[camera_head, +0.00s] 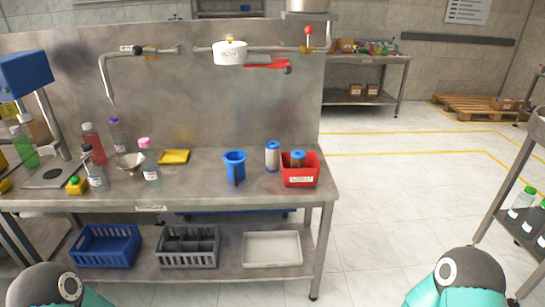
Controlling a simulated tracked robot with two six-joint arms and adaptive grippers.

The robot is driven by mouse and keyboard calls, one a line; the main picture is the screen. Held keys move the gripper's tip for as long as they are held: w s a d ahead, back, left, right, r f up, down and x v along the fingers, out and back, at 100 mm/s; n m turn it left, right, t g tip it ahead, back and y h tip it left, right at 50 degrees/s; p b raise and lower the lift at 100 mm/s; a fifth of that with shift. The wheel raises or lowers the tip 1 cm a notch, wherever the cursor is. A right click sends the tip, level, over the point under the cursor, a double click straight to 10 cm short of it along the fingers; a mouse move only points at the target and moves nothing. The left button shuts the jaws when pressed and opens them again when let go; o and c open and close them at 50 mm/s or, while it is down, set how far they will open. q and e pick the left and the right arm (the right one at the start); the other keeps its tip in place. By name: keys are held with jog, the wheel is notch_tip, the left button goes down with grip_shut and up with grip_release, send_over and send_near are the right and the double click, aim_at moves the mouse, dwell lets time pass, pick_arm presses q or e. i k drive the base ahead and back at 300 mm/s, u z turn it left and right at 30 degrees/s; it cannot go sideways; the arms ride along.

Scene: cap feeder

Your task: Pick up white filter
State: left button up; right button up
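A brown filter with a blue top (298,159) stands in the red bin. Neither of my grippers is in view. Only rounded dark and teal parts of my arms show at the bottom left and bottom right, well apart from the filter.
Several bottles and a metal bowl (129,162) stand on the left half, near a yellow tray (174,157). A pipe with a white unit (230,52) hangs above. Crates, including a blue one (105,247), sit on the lower shelf. The front bench strip is mostly clear.

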aim_at(271, 146)
jog(key=u, duration=0.45)
jog(key=i, duration=1.35)
jog(key=u, duration=0.05)
